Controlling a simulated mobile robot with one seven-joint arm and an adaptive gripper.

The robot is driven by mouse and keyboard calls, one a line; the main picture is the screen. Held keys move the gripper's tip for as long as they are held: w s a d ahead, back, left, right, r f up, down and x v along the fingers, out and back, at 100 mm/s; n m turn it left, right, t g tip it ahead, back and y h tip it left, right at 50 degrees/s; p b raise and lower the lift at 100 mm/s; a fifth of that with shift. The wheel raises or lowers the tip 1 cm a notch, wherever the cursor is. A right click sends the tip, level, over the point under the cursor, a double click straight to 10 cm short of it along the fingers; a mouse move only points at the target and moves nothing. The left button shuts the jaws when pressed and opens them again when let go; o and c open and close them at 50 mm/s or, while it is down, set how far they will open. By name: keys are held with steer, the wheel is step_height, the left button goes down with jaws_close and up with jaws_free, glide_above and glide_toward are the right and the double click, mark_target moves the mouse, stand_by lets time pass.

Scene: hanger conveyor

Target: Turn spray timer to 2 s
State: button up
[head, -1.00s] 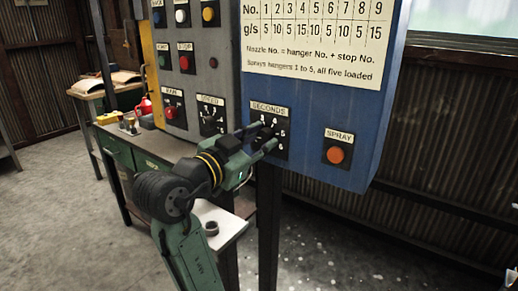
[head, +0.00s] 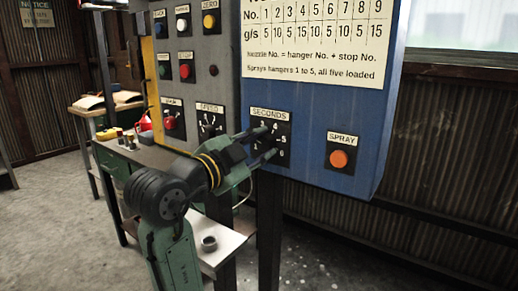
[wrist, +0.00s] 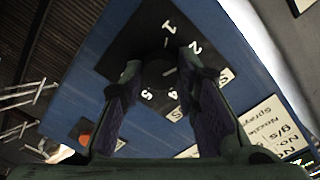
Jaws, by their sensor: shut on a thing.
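The spray timer is the black SECONDS plate (head: 284,135) on the blue panel, with numbers around its knob. In the head view my gripper (head: 267,145) reaches it from the left and hides the knob. In the wrist view the dark round knob (wrist: 160,76) sits between the two fingertips of my gripper (wrist: 160,66), which is shut on it. The plate (wrist: 143,38) shows 1 and 2 beyond the knob and to its right. A small light mark shows on the knob; I cannot read clearly which number it points to.
The orange SPRAY button (head: 339,159) is to the right on the blue panel. The SPEED dial (head: 209,122) and several push buttons are on the grey panel to the left. A number chart (head: 315,45) is above. A bench (head: 222,240) with a small dark ring is below.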

steer(key=o, duration=1.2)
steer(key=shift+c, duration=0.2)
steer(key=v, duration=1.2)
